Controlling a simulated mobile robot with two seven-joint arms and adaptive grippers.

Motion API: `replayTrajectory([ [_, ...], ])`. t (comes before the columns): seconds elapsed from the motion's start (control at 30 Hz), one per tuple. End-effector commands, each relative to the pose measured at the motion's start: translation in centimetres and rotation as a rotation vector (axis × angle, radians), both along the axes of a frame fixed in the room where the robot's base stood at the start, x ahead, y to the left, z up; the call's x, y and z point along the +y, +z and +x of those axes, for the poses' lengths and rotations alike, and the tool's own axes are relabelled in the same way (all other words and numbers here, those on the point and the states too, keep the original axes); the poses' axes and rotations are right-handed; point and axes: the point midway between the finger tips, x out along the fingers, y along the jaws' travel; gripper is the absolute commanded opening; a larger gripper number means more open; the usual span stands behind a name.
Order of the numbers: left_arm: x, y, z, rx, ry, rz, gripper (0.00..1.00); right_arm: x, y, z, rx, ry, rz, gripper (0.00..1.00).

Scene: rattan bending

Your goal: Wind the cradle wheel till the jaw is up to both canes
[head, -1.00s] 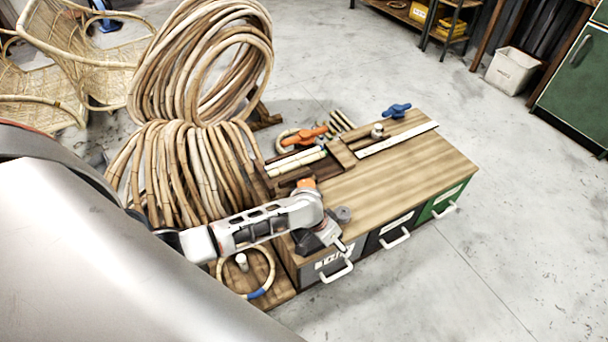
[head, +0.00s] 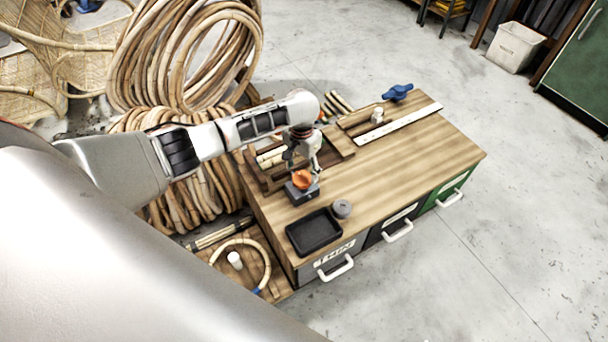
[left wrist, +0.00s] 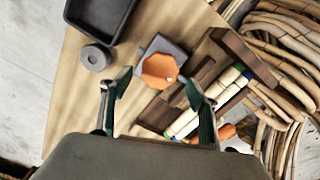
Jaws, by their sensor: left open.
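The orange cradle wheel (head: 302,180) sits on a grey block on the bench top, and shows clearly in the left wrist view (left wrist: 160,70). The dark wooden cradle (left wrist: 243,58) is beside it. My right gripper is out of view.
A black tray (head: 314,232) and grey ring (head: 342,208) lie near the wheel. A blue clamp (head: 397,92), white knob (head: 377,115) and white ruler (head: 398,130) are farther back. Rattan coils (head: 185,55) stand behind my arm. The bench's right part is clear.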

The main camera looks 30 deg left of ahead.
Motion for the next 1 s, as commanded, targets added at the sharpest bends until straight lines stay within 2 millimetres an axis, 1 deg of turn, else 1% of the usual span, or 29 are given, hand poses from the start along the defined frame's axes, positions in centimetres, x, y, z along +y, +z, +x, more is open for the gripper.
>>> replayTrajectory([
  [0.03, 0.0, -1.6, -0.3, 0.009, 0.000, 0.000, 0.60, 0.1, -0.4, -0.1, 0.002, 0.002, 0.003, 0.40],
  [0.2, 0.0, -3.2, -0.2, 0.004, 0.000, 0.000, 0.60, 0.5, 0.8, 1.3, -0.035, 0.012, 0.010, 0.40],
  [0.4, 0.0, -3.6, 0.0, -0.001, -0.001, 0.000, 0.60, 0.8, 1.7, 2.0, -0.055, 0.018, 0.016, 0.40],
  [0.6, 0.0, -3.4, 0.1, -0.003, -0.001, 0.000, 0.60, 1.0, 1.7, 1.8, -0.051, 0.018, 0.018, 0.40],
  [0.67, 0.0, -3.4, 0.1, -0.003, -0.001, 0.000, 0.45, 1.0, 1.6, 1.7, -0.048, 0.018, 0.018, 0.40],
  [0.7, 0.0, -3.4, 0.1, -0.003, -0.001, 0.000, 0.34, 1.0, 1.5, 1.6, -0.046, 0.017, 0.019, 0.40],
  [0.73, 0.0, -3.4, 0.1, -0.003, -0.001, 0.000, 0.27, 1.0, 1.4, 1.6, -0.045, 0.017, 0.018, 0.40],
  [0.77, 0.0, -3.4, 0.1, -0.003, -0.001, 0.000, 0.22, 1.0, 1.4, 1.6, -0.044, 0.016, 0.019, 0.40],
  [1.0, 0.0, -3.4, 0.1, -0.003, -0.007, 0.001, 0.22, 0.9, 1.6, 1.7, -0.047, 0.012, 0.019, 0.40],
])
